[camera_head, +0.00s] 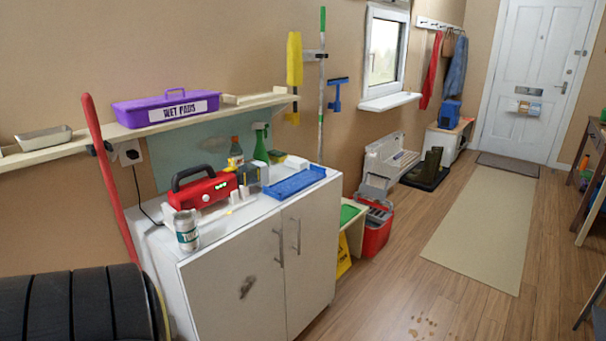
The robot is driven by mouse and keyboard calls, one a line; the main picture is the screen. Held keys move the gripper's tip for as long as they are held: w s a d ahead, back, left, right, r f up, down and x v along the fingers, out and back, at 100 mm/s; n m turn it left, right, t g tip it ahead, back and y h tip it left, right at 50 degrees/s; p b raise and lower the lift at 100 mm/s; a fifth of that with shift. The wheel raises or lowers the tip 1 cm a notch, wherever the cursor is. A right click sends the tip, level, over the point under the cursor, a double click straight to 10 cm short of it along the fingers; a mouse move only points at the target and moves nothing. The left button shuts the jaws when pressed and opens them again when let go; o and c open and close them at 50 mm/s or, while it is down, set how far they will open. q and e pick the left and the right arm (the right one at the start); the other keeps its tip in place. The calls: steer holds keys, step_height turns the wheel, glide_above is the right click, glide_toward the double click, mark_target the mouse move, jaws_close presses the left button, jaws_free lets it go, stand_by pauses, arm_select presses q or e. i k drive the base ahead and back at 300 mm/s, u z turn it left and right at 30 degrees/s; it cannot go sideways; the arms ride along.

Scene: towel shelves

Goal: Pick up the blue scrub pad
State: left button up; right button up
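I cannot clearly make out a blue scrub pad in the head view. A blue tray (296,181) lies on the right part of the white cabinet's top (222,222). A small grey-blue item (249,173) stands left of the tray, beside a red radio-like box (203,189); it is too small to identify. A small yellow and dark green block (278,156), like a sponge, lies behind the tray. Neither of my grippers is in view.
A can (187,230) stands at the cabinet's front left. A spray bottle (261,144) stands at the back. A shelf above holds a purple "WET PADS" box (166,108). A black ribbed object (85,303) fills the lower left.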

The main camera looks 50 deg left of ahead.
mark_target(282, 191)
steer(key=u, duration=0.3)
steer(key=i, duration=1.95)
steer(key=u, duration=0.85)
steer(key=i, duration=1.7)
steer(key=u, duration=2.15)
steer(key=i, duration=0.85)
steer(key=u, duration=0.75)
